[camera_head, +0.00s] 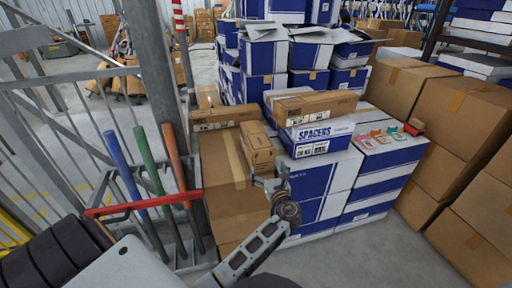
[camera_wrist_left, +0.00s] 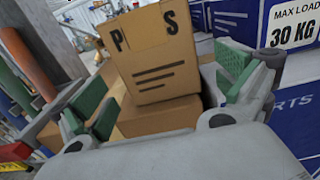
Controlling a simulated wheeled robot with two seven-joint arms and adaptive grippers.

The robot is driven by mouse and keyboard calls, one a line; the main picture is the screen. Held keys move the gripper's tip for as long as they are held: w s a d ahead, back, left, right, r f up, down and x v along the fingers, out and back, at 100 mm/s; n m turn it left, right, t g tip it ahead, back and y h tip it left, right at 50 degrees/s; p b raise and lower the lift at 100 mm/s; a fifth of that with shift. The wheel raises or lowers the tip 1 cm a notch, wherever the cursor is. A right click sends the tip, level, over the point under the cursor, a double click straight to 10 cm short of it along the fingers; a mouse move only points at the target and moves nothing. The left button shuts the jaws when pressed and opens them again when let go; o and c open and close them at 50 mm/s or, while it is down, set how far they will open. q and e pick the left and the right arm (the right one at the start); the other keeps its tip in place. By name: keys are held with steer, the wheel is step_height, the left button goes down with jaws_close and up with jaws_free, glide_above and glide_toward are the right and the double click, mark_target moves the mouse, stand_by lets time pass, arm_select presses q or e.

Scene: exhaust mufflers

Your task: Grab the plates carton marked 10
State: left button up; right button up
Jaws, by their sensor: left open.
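A small brown carton (camera_head: 257,148) lies on a larger brown box, its end toward me. In the left wrist view, a brown carton (camera_wrist_left: 155,55) shows a "P" and an "S" with tape between them; the full word and any 10 cannot be read. My left gripper (camera_head: 271,184) is open just in front of the small carton. In the wrist view its green-padded fingers are spread to either side of the carton's lower part, with no clear grip on it. Other brown cartons (camera_head: 225,117) and (camera_head: 315,107) lie nearby, their marks too small to read. My right gripper is not in view.
A blue-white box marked SPACERS (camera_head: 315,136) stands close right of the small carton, on blue-white boxes. A grey post (camera_head: 153,75) and colored tubes (camera_head: 146,165) stand left. Big brown boxes (camera_head: 455,105) fill the right. Floor (camera_head: 380,250) is clear in front.

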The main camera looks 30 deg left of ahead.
mark_target(264, 163)
arm_select(q)
steer(key=shift+x, duration=1.05)
steer(key=shift+w+a, duration=0.3)
steer(key=shift+a, duration=0.15)
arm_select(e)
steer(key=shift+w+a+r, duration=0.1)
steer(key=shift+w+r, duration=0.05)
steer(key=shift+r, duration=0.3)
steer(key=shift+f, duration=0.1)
arm_select(q)
steer(key=shift+w+a+f+b, duration=0.1)
steer(key=shift+w+a+b, duration=0.3)
steer(key=shift+a+b, duration=0.1)
steer(key=x, duration=0.3)
steer(key=shift+w+a+b, duration=0.1)
steer(key=shift+a+b, duration=0.15)
steer(key=shift+b, duration=0.15)
steer(key=shift+w+a, duration=0.1)
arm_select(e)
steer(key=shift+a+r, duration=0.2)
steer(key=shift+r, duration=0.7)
arm_select(q)
steer(key=shift+c, duration=0.4)
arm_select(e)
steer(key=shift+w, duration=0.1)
